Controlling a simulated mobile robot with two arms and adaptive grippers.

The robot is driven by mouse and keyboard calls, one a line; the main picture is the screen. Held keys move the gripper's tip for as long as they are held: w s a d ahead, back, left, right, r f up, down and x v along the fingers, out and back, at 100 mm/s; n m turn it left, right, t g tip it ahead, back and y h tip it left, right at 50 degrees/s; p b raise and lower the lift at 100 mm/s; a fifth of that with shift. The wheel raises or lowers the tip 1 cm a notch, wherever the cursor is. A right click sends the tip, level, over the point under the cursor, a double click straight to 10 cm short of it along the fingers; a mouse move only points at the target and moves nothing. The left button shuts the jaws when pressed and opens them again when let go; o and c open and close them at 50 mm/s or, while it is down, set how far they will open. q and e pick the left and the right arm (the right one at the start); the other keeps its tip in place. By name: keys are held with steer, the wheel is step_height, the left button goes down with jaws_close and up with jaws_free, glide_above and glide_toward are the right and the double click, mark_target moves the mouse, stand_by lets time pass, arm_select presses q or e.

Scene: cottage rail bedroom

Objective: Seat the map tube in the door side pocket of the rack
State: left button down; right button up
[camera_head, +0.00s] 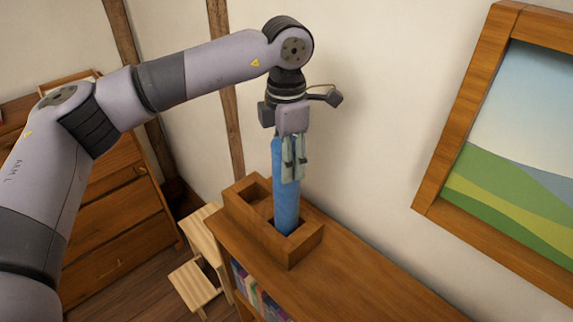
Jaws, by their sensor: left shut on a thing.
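The blue map tube (286,208) stands nearly upright at the wooden rack (293,257). My left gripper (293,176) is shut on its upper part, above the rack. The tube's lower end is inside the rack's near right pocket, and the front wall hides its bottom, so I cannot tell whether it touches the floor of the pocket. The rack's other visible pocket, at the back left, looks empty. No door is in view, so I cannot tell which pocket is on the door side. My right gripper is out of view.
The rack stands at the left end of a wooden bookcase (372,285), whose top is clear to the right. A framed landscape picture (520,150) hangs on the wall. A drawer chest (115,225) and a small wooden step stool (193,284) stand at the left.

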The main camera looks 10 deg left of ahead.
mark_target(286, 195)
arm_select(q)
step_height(286, 195, down, 3)
steer(key=shift+f, duration=0.1)
steer(key=c, duration=1.3)
jaws_free()
steer(key=o, duration=0.5)
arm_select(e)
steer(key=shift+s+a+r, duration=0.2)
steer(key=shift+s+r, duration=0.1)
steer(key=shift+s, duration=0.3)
